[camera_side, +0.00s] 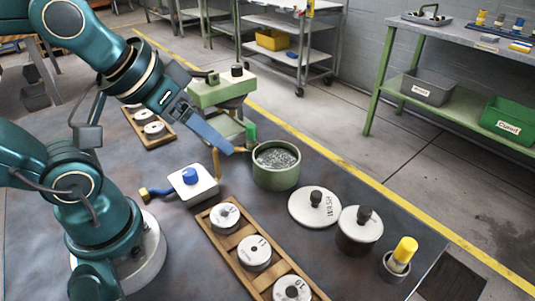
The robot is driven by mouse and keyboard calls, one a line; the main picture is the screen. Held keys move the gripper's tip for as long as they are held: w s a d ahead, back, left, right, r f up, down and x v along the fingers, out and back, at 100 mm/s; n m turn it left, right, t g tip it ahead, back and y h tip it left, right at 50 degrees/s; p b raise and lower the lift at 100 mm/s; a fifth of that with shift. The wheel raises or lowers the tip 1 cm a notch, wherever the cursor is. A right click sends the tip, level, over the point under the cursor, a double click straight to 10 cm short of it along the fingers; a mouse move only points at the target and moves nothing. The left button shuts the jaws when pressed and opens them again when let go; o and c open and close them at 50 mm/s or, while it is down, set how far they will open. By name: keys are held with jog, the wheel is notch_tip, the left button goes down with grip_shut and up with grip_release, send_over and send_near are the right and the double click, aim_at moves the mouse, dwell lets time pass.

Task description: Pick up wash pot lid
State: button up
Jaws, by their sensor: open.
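The wash pot lid (314,208) is a white disc with a black knob and the word WASH on it. It appears to lie flat on the dark table, right of the open green pot (276,176), which holds grey, grainy-looking contents. A second white lid with a black knob (362,224) sits on a dark pot right of the wash pot lid. My gripper (230,150) has blue fingers and points down to the right, left of the green pot and apart from the lid. It is open, with nothing seen in it; the fingers overlap in this view.
A wooden rack (225,246) with several white discs lies in front. A white box with a blue knob (193,183) stands left of the pot. A yellow-capped item in a cup (399,260) stands at right. A green machine (222,90) stands behind my gripper.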

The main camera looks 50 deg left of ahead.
jog(key=w+r, duration=0.1)
jog(key=w, duration=0.5)
send_over(317, 193)
jog(key=s+a, duration=0.1)
jog(key=a, duration=0.1)
notch_tip(317, 193, down, 8)
jog(key=f, duration=0.1)
jog(key=d+f+g, duration=0.1)
jog(key=f, duration=0.1)
jog(key=f+m+g, duration=0.1)
jog(key=shift+s+d+f, duration=0.25)
jog(key=shift+s+d, duration=0.15)
jog(key=shift+d+f, duration=0.1)
jog(key=shift+f, duration=0.2)
jog(key=shift+x, duration=2.3)
jog(key=shift+c, duration=0.3)
grip_shut()
